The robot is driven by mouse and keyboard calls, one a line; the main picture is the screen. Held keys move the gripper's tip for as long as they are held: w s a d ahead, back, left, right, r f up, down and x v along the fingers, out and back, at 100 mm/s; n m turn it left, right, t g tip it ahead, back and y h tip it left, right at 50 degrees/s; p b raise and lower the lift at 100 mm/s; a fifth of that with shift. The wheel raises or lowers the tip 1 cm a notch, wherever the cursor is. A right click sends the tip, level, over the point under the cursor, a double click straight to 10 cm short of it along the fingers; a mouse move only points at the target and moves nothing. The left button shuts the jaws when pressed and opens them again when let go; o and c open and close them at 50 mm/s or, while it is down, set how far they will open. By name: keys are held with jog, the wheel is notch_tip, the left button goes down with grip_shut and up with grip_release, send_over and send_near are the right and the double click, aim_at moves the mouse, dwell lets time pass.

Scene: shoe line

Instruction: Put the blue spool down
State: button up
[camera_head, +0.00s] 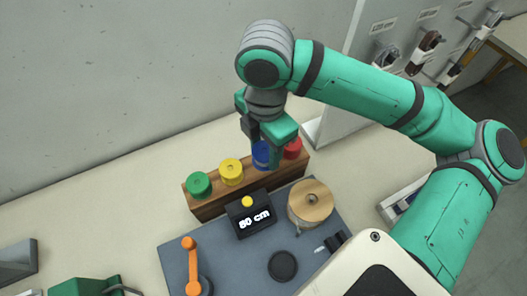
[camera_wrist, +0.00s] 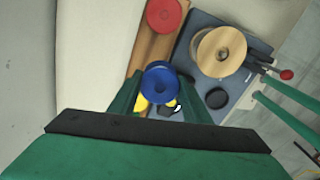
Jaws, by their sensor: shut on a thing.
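The blue spool (camera_head: 261,155) is between the fingers of my gripper (camera_head: 273,155). In the wrist view the blue spool (camera_wrist: 161,83) sits between the two green fingertips, which are shut on it. It is over or at the wooden rack (camera_head: 208,208), between the yellow spool (camera_head: 231,171) and the red spool (camera_head: 292,149). I cannot tell whether it touches the rack. A green spool (camera_head: 199,185) stands at the rack's left end. The fingers partly hide the blue spool in the head view.
A grey mat (camera_head: 262,259) in front of the rack holds a black display (camera_head: 249,216) reading 50 cm, a wooden reel (camera_head: 311,203), a black disc (camera_head: 283,266) and an orange lever (camera_head: 192,265). The wall is behind. Bare tabletop (camera_head: 110,210) lies to the left.

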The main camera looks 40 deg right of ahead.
aim_at(263, 148)
jog(key=w+f, duration=0.1)
jog(key=w+d+f, duration=0.1)
jog(key=shift+w+d+f, duration=0.1)
jog(key=shift+d+f, duration=0.05)
jog(key=shift+f, duration=0.25)
notch_tip(263, 148, down, 3)
jog(key=shift+w+d+f, duration=0.1)
jog(key=shift+w+d, duration=0.05)
jog(key=shift+d+f, duration=0.1)
jog(key=shift+a, duration=0.35)
jog(key=shift+f, duration=0.15)
jog(key=o, duration=1.2)
jog(key=shift+d, duration=0.1)
